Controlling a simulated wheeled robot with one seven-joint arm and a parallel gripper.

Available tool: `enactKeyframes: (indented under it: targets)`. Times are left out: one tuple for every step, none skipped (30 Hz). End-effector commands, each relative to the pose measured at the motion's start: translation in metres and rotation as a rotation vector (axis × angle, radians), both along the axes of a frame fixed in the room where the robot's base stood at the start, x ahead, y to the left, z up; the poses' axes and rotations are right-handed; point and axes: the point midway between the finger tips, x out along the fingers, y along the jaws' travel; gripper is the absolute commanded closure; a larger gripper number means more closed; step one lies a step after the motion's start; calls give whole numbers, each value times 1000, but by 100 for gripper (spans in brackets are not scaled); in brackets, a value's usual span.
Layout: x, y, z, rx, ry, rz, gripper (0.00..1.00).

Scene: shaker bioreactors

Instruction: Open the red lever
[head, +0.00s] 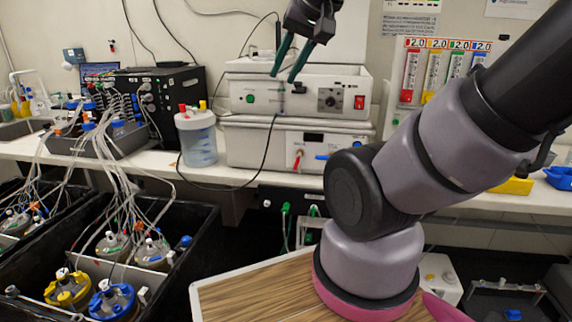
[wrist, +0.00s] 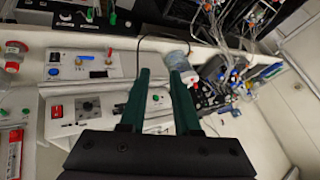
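The red lever (head: 298,159) is a small handle on the front panel of the lower white unit (head: 260,150), left of a blue lever (head: 322,157). In the wrist view, which is turned about upside down, the red lever (wrist: 109,53) is near the top, beside the blue lever (wrist: 86,58). My gripper (head: 283,76) has dark green fingers and is open and empty. It hangs in front of the upper white unit (head: 245,88), above the red lever and apart from it. The fingers (wrist: 160,72) also show apart in the wrist view.
A lidded container (head: 197,140) with red and yellow caps stands left of the units. A black cable (head: 266,150) hangs across the lower unit's front. Tubing and black bioreactor trays (head: 40,260) fill the left. A wooden top (head: 250,293) is below.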

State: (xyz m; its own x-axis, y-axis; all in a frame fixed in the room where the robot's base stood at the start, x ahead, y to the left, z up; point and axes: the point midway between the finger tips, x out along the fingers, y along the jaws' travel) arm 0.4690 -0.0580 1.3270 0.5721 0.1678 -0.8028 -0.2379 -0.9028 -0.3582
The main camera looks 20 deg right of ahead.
Motion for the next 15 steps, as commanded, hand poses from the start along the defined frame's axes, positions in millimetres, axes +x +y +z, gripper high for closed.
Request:
enactKeyframes:
  targets:
    - [2, 0, -1, 7, 3, -2, 69]
    - [4, 0, -1, 10, 6, -4, 69]
    - [5, -1, -1, 17, 8, -6, 69]
    - [7, -1, -2, 20, 10, -8, 69]
    - [8, -1, -2, 25, 13, -10, 69]
    - [10, -1, -3, 32, 16, -14, 69]
    - [12, -2, -3, 37, 19, -16, 69]
    - [13, -2, -4, 42, 21, -18, 69]
    - [15, -2, -5, 47, 25, -21, 69]
    - [17, -2, -6, 54, 29, -24, 69]
    - [19, -3, -6, 60, 32, -28, 69]
    - [22, -3, -7, 67, 36, -32, 69]
    - [24, -4, -8, 73, 41, -36, 69]
    - [27, -4, -10, 81, 46, -41, 69]
    - [30, -5, -11, 91, 52, -48, 69]
